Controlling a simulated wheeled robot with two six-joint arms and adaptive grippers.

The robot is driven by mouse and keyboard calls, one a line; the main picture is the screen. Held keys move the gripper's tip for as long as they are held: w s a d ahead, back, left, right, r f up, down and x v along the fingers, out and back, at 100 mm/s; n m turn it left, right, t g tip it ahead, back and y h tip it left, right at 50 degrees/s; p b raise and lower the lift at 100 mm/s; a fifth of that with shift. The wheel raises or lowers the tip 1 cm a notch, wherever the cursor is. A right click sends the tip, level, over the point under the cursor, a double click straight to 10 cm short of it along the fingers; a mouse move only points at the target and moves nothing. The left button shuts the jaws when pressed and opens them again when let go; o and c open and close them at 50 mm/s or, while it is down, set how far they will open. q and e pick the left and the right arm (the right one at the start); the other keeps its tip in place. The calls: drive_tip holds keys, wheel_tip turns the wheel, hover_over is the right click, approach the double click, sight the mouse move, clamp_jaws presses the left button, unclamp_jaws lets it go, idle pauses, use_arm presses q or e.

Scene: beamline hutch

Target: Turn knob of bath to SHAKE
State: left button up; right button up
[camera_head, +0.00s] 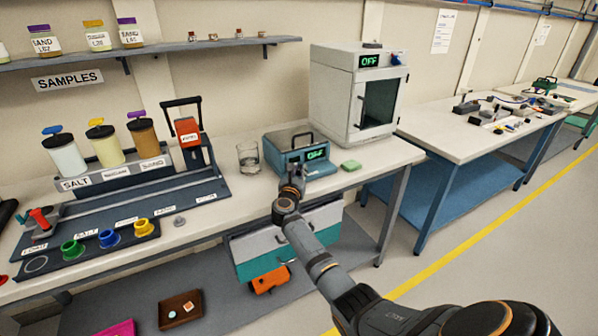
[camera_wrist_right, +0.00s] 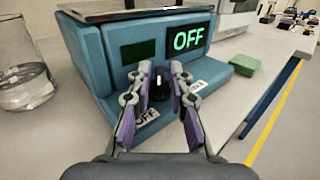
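The bath is a blue box (camera_head: 284,145) with a dark handle on top, on the bench in the head view. Its green display (camera_head: 316,153) reads OFF. In the right wrist view the bath (camera_wrist_right: 88,58) fills the upper middle, and its display (camera_wrist_right: 188,39) also reads OFF. A black knob (camera_wrist_right: 159,86) is on its front. My right gripper (camera_wrist_right: 161,72) is open, with a finger on each side of the knob and small gaps visible. White labels lie on the sloped front; the left one (camera_wrist_right: 146,117) reads OFF, the right one is partly hidden. I do not see my left gripper.
A glass beaker (camera_head: 248,156) stands left of the bath and a green block (camera_head: 351,166) lies right of it. A grey oven (camera_head: 345,95) with an OFF display stands behind. The bench's front edge is close below the bath.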

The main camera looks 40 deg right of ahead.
drive_tip(key=shift+c, duration=0.4)
clamp_jaws()
